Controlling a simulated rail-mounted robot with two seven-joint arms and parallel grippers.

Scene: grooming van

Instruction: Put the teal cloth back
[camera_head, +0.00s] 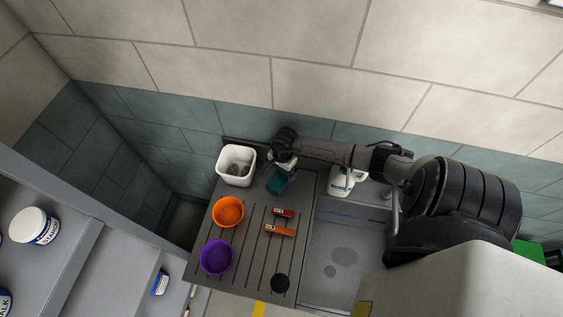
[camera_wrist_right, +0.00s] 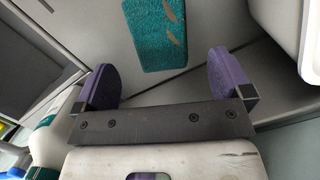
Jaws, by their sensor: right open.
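The teal cloth (camera_head: 277,182) is a small folded block at the back of the grooved grey counter, just right of the white tub. My right gripper (camera_head: 284,162) is right behind and above it, with its arm coming in from the right. In the right wrist view the teal cloth (camera_wrist_right: 155,35) shows beyond the purple fingertips of my open right gripper (camera_wrist_right: 166,76), with nothing between the fingers. I cannot tell the exact gap to the cloth. My left gripper is not in view.
The white tub (camera_head: 235,165) stands left of the cloth. An orange bowl (camera_head: 228,211), a purple bowl (camera_head: 216,257), a red item (camera_head: 283,212), an orange-handled tool (camera_head: 280,230) and a black disc (camera_head: 280,284) lie nearer. A white bottle (camera_head: 341,182) stands right, behind the sink (camera_head: 345,275).

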